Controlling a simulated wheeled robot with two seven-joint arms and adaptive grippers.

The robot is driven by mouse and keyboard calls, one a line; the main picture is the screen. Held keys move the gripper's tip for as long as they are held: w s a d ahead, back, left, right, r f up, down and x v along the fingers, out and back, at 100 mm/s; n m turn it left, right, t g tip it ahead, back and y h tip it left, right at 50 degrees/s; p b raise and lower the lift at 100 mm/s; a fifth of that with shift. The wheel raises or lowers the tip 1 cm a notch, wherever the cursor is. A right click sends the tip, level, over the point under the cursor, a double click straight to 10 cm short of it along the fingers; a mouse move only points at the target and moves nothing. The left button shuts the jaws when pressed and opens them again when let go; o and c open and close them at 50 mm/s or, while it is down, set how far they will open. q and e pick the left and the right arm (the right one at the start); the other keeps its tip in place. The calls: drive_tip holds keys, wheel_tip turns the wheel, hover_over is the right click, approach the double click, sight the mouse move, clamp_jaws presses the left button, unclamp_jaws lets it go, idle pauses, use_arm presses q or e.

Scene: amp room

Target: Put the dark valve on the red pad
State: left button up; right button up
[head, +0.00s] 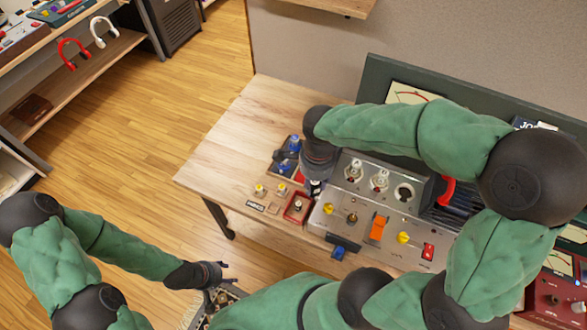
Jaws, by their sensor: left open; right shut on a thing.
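My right gripper (315,184) points down at the left end of the metal amp. It is shut on a small dark thing, apparently the dark valve (315,188), which is mostly hidden by the fingers. The red pad (289,217) is a small red-edged square on the wooden table, just left of and nearer than the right gripper. A small pale-topped piece (297,206) shows inside its edge. My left gripper (217,280) is open and empty in front of the table, low in the view.
The metal amp (335,228) carries clear glass valves (379,180), yellow knobs and an orange lever (378,227). A dark tray with blue-topped pieces (288,152) stands behind the pad. Small yellow-topped pieces (259,189) sit left. The table's back left (265,105) is clear.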

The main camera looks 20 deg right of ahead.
drive_tip(key=w+d+f+b, duration=0.1)
drive_tip(key=w+f, duration=0.2)
drive_tip(key=w, duration=0.1)
drive_tip(key=w+d+f+b, duration=0.1)
drive_tip(key=w+d+f, duration=0.1)
drive_tip(key=w, duration=0.1)
drive_tip(key=w+d+f+b, duration=0.1)
drive_tip(key=w+f+b, duration=0.1)
drive_tip(key=w+f, duration=0.1)
drive_tip(key=shift+w+d+f, duration=0.2)
drive_tip(key=shift+w, duration=0.2)
drive_tip(key=shift+w+d+f, duration=0.15)
drive_tip(key=shift+w+d, duration=0.05)
drive_tip(key=shift+w, duration=0.2)
drive_tip(key=shift+w+d+f+b, duration=0.1)
drive_tip(key=shift+w+f+b, duration=0.1)
drive_tip(key=shift+f, duration=0.45)
drive_tip(key=shift+w+f+b, duration=0.1)
drive_tip(key=shift+f+b, duration=0.15)
drive_tip(key=shift+f, duration=0.4)
drive_tip(key=shift+w+d+f+b, duration=0.1)
drive_tip(key=shift+f+b, duration=0.1)
drive_tip(key=shift+f, duration=0.45)
drive_tip(key=shift+f, duration=0.15)
drive_tip(key=o, duration=1.2)
drive_tip(key=shift+a, duration=0.1)
drive_tip(key=shift+c, duration=0.2)
